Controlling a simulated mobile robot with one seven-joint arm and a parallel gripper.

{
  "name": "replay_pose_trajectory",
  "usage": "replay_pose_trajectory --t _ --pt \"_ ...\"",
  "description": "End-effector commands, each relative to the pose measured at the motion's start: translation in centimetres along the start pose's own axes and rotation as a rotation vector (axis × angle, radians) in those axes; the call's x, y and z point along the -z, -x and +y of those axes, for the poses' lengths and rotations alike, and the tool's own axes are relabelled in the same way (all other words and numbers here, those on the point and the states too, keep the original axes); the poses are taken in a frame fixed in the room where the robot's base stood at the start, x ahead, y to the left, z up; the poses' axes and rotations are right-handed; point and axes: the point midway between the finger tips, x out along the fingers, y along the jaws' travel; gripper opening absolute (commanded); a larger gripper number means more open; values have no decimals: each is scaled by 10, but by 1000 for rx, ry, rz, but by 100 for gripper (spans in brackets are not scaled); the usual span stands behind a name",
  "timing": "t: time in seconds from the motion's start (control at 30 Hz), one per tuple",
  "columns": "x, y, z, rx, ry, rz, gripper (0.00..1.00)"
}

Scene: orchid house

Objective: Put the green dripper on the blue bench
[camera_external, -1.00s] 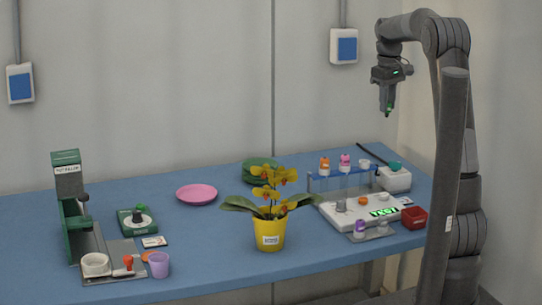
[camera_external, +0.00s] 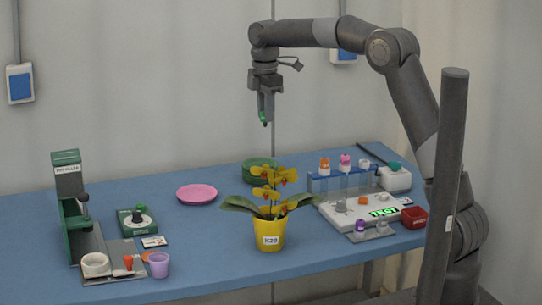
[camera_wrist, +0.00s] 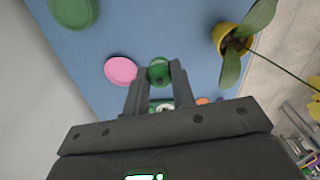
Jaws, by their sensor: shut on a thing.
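My gripper (camera_external: 265,112) is shut on the green dripper (camera_external: 264,118), which shows as a small green tip below the fingers. In the wrist view the green dripper (camera_wrist: 159,72) sits between the two fingertips (camera_wrist: 157,80). The gripper hangs pointing down, high above the back of the blue bench (camera_external: 330,262), with clear air between dripper and bench. The blue bench also fills much of the wrist view (camera_wrist: 150,32).
A yellow pot with an orchid (camera_external: 270,232) stands mid-bench. A pink saucer (camera_external: 197,194) and green saucers (camera_external: 260,172) lie behind it. A white tube station (camera_external: 360,208) is at right, a green-and-grey stand (camera_external: 70,200) at left. The bench's front strip is largely bare.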

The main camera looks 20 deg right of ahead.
Motion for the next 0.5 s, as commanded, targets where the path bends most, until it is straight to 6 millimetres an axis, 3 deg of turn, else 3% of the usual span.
replay_pose_trajectory --t 0.17,0.5 --pt "2 -31 -1 5 9 -2 2" --pt "1 -114 -1 5 6 -1 2"
